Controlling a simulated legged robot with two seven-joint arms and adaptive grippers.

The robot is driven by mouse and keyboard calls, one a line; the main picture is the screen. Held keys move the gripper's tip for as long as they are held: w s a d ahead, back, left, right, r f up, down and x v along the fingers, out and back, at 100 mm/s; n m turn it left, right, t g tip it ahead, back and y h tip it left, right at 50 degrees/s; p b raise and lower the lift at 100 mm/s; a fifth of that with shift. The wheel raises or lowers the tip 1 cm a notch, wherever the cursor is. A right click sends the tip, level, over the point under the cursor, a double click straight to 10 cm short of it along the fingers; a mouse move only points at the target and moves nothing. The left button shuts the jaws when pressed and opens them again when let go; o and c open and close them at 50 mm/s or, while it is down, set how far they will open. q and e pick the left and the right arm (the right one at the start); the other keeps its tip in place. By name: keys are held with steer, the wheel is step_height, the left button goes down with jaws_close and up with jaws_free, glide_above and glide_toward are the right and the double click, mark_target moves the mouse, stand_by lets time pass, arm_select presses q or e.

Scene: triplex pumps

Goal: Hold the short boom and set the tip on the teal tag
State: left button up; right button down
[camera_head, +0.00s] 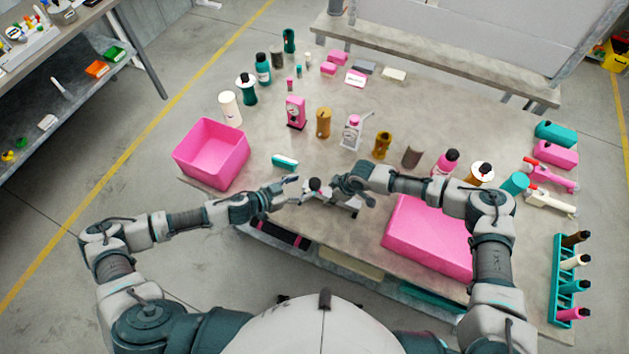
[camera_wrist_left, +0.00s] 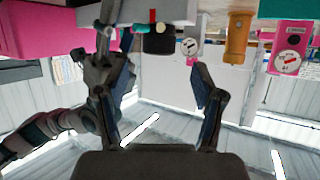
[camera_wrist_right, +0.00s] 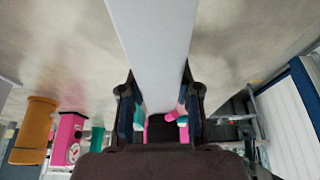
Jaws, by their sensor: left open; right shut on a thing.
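My right gripper (camera_head: 342,188) is shut on a light grey bar, which I take for the short boom (camera_wrist_right: 155,50). In the right wrist view the bar runs between its fingers (camera_wrist_right: 160,120). A black block (camera_wrist_right: 162,130) shows past the bar, with teal and pink bits beside it. My left gripper (camera_head: 297,190) is open and empty, just left of a small dark-topped piece (camera_head: 316,184). In the left wrist view a black block (camera_wrist_left: 160,42) lies beyond its open fingers (camera_wrist_left: 155,88). A teal and white piece (camera_head: 285,162) lies behind the left gripper; I cannot tell whether it is the tag.
A pink open bin (camera_head: 212,142) stands on the left and a large pink box (camera_head: 425,235) lies under my right forearm. Pink gauge (camera_head: 295,112), brown cylinder (camera_head: 323,122) and several bottles stand behind. A teal rack (camera_head: 558,285) is at the right edge. The table's middle is partly clear.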

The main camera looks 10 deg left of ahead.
mark_target(312, 182)
arm_select(q)
steer(key=x, duration=0.6)
steer(key=shift+w+d, duration=0.1)
steer(key=shift+d, duration=0.05)
steer(key=c, duration=1.2)
steer(key=shift+o, duration=0.2)
steer(key=shift+w+m+g+h, duration=0.1)
steer(key=shift+m+g+h, duration=0.4)
steer(key=shift+m+g, duration=0.25)
steer(key=shift+f+m+g+h, duration=0.1)
steer(key=shift+m+g+h, duration=0.4)
steer(key=shift+m+g, duration=0.5)
steer(key=o, duration=1.2)
steer(key=shift+c, duration=0.2)
